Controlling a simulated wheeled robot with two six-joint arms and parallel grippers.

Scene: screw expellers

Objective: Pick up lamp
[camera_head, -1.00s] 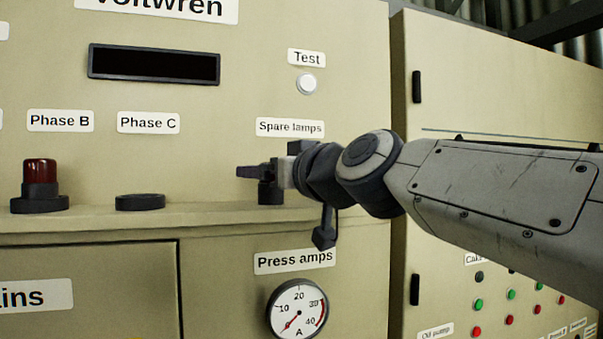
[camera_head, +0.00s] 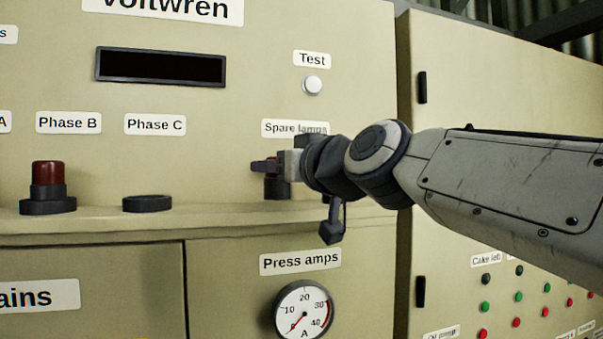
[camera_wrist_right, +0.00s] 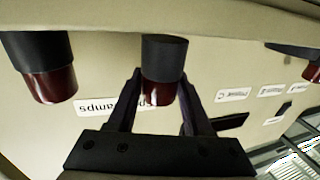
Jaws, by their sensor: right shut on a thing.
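A spare lamp with a dark base and red cap (camera_wrist_right: 160,75) stands between the two fingers of my right gripper in the right wrist view, under the "Spare lamps" label. My right gripper (camera_head: 272,166) is shut on this lamp. In the head view the fingers and wrist hide most of it, and only its dark lower part (camera_head: 277,188) shows, still at the ledge. A second lamp (camera_wrist_right: 45,70) stands beside it in the wrist view. My left gripper is not in view.
A red lamp (camera_head: 48,188) stands on the ledge (camera_head: 110,222) under "Phase B". An empty dark round socket (camera_head: 147,203) sits under "Phase C". A dial gauge (camera_head: 304,310) is below the ledge. A cabinet with coloured buttons (camera_head: 519,296) stands at right.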

